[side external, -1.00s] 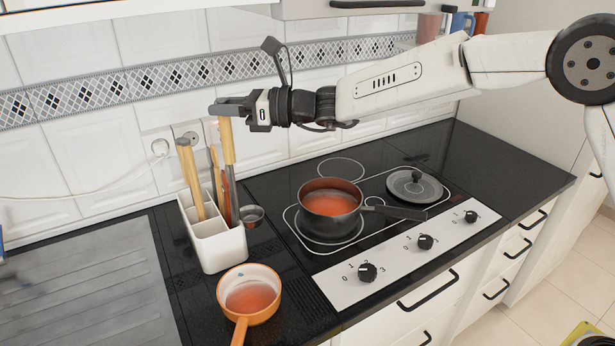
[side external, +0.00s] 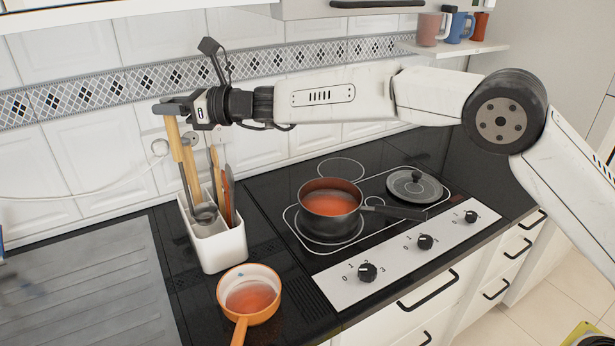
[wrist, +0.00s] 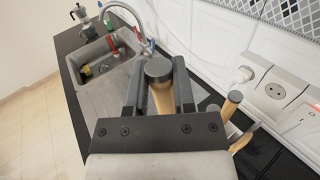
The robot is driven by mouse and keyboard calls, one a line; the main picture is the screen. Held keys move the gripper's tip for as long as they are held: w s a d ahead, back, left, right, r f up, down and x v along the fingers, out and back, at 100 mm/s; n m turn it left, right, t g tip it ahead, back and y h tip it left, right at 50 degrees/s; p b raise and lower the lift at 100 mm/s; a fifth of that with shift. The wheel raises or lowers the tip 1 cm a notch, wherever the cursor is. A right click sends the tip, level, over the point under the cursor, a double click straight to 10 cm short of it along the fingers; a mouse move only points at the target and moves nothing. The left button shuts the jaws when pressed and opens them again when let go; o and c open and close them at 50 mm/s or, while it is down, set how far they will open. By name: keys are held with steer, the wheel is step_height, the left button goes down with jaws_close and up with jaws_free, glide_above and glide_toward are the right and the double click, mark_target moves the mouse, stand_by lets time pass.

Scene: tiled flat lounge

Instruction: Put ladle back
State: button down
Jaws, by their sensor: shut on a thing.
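My gripper (side external: 168,108) is shut on the top of the ladle's wooden handle. The ladle (side external: 175,142) hangs down steeply, with its metal bowl low, at the white utensil holder's (side external: 223,252) upper opening. I cannot tell whether the bowl is inside a compartment or just above or in front of it. In the wrist view the ladle's handle end (wrist: 158,70) sits between the two fingers of my gripper (wrist: 159,92). The holder stands upright on the counter, left of the hob, with several other long-handled utensils in it.
An orange saucepan (side external: 249,296) stands in front of the holder. A dark pot (side external: 331,208) of red soup and a lid (side external: 415,187) are on the hob. A tiled wall with a socket and plug is close behind. The drainer (side external: 90,275) at left is largely clear.

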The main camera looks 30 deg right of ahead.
steer(key=shift+f, duration=6.1)
steer(key=shift+c, duration=2.2)
jaws_free()
steer(key=shift+s+d, duration=0.15)
steer(key=v, duration=1.1)
steer(key=shift+s+d, duration=0.2)
steer(key=shift+d, duration=0.1)
